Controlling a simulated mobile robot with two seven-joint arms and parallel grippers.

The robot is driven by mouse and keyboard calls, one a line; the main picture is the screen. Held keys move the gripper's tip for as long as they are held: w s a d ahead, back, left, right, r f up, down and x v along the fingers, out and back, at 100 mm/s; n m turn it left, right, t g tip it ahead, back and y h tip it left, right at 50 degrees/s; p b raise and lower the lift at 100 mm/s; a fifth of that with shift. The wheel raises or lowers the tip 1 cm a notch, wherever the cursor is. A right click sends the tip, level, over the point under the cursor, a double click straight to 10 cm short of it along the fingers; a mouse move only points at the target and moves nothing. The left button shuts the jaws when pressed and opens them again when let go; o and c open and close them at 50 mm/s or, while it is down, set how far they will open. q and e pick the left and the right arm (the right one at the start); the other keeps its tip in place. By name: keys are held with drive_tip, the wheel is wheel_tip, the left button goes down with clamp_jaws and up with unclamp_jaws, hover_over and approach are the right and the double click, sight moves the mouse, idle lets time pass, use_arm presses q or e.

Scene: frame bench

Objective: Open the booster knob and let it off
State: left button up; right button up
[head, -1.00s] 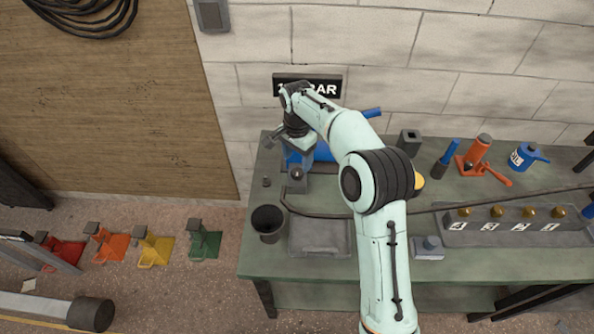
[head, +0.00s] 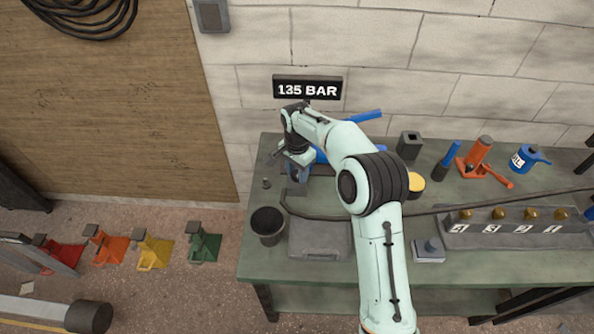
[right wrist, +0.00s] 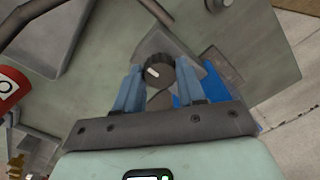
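My right gripper (head: 299,174) is over the booster's grey front block (head: 296,203) at the back left of the bench. In the right wrist view its blue fingers (right wrist: 158,80) stand apart, one on each side of the round dark knob (right wrist: 157,71), which has a white mark. I see no clear grip on it. In the head view the gripper hides the knob, and my right arm covers part of the blue booster body (head: 320,157). A wall display (head: 307,88) above it reads 135 BAR. My left gripper is out of view.
A dark cup (head: 267,222) and a grey tray (head: 318,240) stand at the bench's front left. A hose (head: 440,209) runs across the bench. An orange jack (head: 478,160), a blue can (head: 527,157) and a numbered block (head: 510,229) are to the right.

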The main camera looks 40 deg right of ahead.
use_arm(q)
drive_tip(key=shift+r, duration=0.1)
use_arm(e)
drive_tip(key=shift+n, duration=0.3)
drive_tip(key=n+p, duration=0.1)
drive_tip(key=n, duration=0.2)
drive_tip(key=shift+r, duration=0.1)
drive_tip(key=n+p, duration=0.1)
drive_tip(key=n, duration=0.3)
drive_tip(key=n+p, duration=0.1)
drive_tip(key=n, duration=0.3)
drive_tip(key=shift+s, duration=0.1)
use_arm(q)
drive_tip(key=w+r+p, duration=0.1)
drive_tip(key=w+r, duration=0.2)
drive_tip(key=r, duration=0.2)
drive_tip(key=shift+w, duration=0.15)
use_arm(e)
drive_tip(key=shift+d+n, duration=0.1)
drive_tip(key=shift+n, duration=2)
drive_tip(key=o, duration=1.1)
drive_tip(key=shift+c, duration=0.2)
